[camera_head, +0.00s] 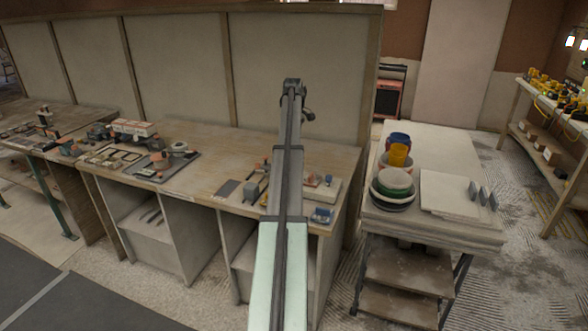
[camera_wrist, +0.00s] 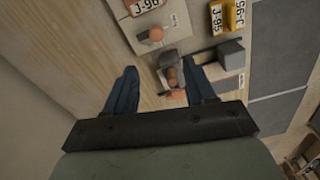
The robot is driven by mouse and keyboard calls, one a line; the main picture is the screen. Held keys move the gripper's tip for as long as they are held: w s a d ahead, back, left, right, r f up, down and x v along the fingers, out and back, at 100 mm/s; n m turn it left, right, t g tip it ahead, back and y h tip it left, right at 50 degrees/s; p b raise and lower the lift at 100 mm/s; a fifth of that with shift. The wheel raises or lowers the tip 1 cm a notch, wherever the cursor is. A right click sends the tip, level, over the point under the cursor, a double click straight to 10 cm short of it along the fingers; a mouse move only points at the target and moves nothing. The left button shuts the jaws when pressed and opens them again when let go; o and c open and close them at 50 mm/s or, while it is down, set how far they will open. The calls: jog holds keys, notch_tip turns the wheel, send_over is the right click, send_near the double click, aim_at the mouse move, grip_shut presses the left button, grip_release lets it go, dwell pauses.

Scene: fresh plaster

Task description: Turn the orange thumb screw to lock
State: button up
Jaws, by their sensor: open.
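In the wrist view my gripper (camera_wrist: 160,70) is open, its two dark blue fingers apart above the workbench (camera_wrist: 80,35). Between the fingers is a small grey fixture (camera_wrist: 172,60) with a brownish-orange knob (camera_wrist: 172,78) on it, nearer the right finger. I see no finger touching it. A brighter orange round knob (camera_wrist: 156,34) with a grey part sits on a pale plate just beyond. I cannot tell for sure which knob is the thumb screw. In the head view my arm covers part of the bench, and the fingers cannot be made out.
An orange tag marked J-96 (camera_wrist: 145,6) and yellow tags (camera_wrist: 218,18) lie near the fixture. A dark grey block (camera_wrist: 231,53) stands right of the fingers. In the head view, stacked bowls (camera_head: 393,183) stand on a side table. A partition (camera_head: 298,70) rises behind the bench.

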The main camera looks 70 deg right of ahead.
jog(key=f, duration=1.3)
jog(key=shift+s+d+f, duration=0.15)
jog(key=shift+s+d, duration=0.05)
jog(key=shift+d, duration=0.1)
grip_shut()
